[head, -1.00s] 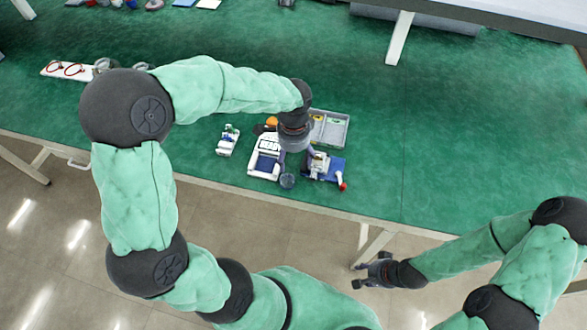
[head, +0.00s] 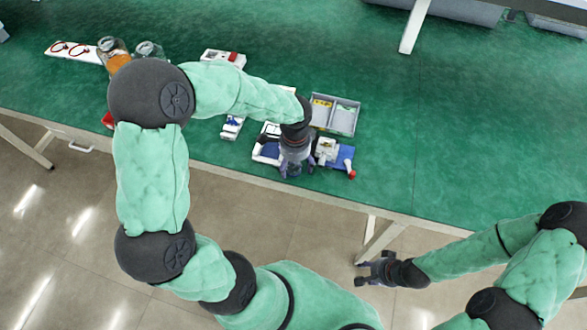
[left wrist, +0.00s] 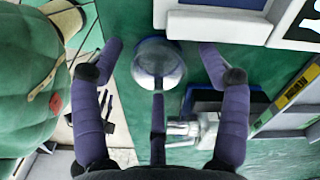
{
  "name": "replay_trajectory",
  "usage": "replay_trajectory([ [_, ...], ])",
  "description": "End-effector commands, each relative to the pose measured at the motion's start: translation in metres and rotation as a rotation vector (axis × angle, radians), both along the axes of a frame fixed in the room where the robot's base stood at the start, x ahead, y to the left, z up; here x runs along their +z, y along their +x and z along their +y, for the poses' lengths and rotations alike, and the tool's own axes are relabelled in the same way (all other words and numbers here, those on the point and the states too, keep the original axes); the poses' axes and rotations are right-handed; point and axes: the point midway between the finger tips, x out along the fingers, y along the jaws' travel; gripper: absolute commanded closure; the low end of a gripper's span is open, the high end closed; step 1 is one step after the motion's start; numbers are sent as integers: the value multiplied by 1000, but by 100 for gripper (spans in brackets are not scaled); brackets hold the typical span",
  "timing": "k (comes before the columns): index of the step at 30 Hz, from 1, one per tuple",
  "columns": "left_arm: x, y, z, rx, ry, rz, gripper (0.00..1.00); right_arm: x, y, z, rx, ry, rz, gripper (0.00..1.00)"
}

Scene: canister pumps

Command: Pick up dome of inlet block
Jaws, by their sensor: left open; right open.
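A clear, rounded dome (left wrist: 158,64) stands on the green table in the left wrist view, close to a white frame (left wrist: 212,22). My left gripper (left wrist: 161,54) is open above it, with its purple fingers spread on either side and the dome between their tips; I cannot tell whether they touch it. In the head view my left gripper (head: 290,168) points down near the table's front edge and hides the dome. My right gripper (head: 372,270) is open and empty, off the table's front edge at the lower right.
A blue base with a white fitting and red knob (head: 338,157) stands just right of my left gripper. A grey two-compartment tray (head: 346,119) is behind it. A white board with red rings (head: 70,50) and glass jars (head: 148,50) stand at left. The table's right side is clear.

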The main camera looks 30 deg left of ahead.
Motion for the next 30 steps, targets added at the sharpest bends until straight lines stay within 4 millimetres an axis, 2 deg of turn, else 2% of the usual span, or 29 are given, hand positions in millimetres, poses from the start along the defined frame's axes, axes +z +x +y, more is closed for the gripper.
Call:
replay_trajectory([
  [6,-1,1,0,1,0,-1,24,0,0,0,0,0,0,60],
  [7,-1,1,0,1,0,-1,30,0,0,0,0,0,0,60],
  [11,-1,1,0,1,0,-1,66,0,0,0,0,0,0,60],
  [12,-1,1,0,1,0,-1,68,0,0,0,0,0,-1,60],
  [23,0,0,0,1,0,-1,68,0,0,0,0,0,0,60],
  [30,15,1,0,1,-1,-4,68,7,0,0,0,0,0,60],
])
